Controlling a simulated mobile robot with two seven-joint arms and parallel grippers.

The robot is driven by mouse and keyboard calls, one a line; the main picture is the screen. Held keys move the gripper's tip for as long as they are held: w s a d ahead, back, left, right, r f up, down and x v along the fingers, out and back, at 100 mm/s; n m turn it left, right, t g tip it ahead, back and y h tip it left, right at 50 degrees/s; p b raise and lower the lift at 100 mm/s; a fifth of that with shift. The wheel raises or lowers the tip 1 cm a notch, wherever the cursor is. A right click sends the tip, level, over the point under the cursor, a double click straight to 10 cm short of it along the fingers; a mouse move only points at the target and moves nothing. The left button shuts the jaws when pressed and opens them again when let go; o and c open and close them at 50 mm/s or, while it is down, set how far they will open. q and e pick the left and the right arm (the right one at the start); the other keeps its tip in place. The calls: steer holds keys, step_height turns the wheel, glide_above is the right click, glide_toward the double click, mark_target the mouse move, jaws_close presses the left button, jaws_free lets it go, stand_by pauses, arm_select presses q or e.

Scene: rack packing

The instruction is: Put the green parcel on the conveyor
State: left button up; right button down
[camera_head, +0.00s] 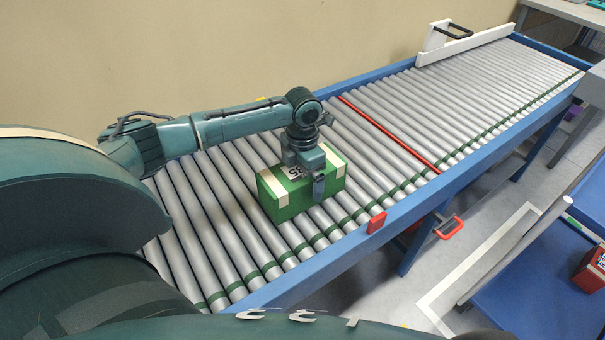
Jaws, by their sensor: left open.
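The green parcel (287,196), a box with cream tape and a printed label, rests on the grey rollers of the conveyor (415,107). My left gripper (304,180) comes in from the left and is directly over the parcel. Its jaws are open, and one finger hangs down along the parcel's near right side. The other finger is partly hidden, and I cannot tell whether either touches the box. My right gripper is not in view.
A red bar (388,134) crosses the rollers right of the parcel. A white guide board (466,46) stands at the far end. Blue side rails (440,183) edge the conveyor. A blue cart shelf (530,285) with a red box (592,270) is at lower right. Rollers beyond the red bar are clear.

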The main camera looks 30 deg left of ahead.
arm_select(q)
steer(key=shift+r, duration=0.25)
step_height(320, 180, up, 12)
steer(key=shift+f+p, duration=0.1)
steer(key=shift+p, duration=0.35)
